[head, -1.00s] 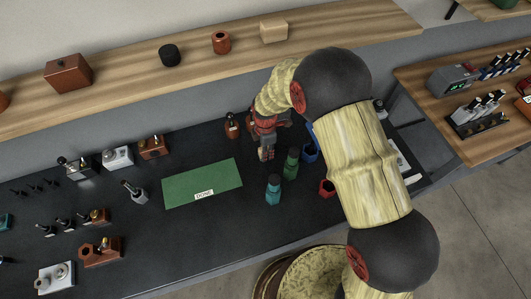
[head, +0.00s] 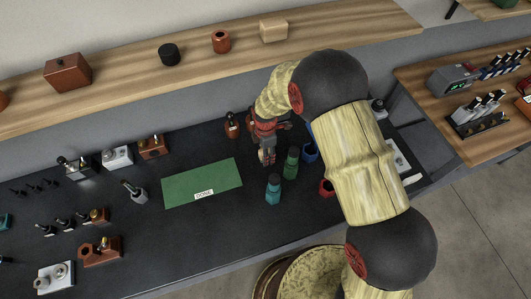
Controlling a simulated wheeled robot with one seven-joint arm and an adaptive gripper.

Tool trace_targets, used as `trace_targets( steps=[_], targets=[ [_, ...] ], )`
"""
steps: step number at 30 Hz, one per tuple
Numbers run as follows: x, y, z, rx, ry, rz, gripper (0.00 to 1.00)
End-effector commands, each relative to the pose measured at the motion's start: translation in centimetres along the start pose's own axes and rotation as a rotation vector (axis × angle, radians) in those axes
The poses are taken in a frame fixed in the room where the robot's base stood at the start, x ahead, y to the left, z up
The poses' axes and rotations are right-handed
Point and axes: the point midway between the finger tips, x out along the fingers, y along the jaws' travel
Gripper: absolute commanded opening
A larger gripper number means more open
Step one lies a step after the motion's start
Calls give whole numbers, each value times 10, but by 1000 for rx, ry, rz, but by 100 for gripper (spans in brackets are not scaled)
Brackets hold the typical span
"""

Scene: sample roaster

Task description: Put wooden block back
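My gripper (head: 267,156) points down over the dark counter, just right of the green mat (head: 202,184) with its "DONE" label. Its fingers are small and partly hidden by the wrist, so I cannot tell whether they are open or hold something. Several wooden blocks show, and I cannot tell which one the task means. A pale block (head: 273,29) sits on the wall shelf. A reddish-brown block with dark fittings (head: 153,148) stands left of the mat at the back. Another brown block with a hole (head: 100,251) lies at the front left.
A teal bottle (head: 273,189), a green bottle (head: 291,163), a blue cup (head: 310,151) and a red cup (head: 327,188) stand close to my gripper. A brown bottle (head: 232,125) is behind it. The mat is bare.

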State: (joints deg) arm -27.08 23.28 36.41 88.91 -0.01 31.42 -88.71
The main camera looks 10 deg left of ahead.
Motion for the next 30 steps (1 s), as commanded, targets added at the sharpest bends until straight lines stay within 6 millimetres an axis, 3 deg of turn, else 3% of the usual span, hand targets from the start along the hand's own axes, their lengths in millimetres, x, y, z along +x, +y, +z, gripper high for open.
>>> trace_targets(
  steps=[7,19,30],
  targets=[
    [-9,1,0,0,0,3,45],
    [-68,0,0,0,0,1,45],
    [-81,0,1,8,0,3,45]
  ],
)
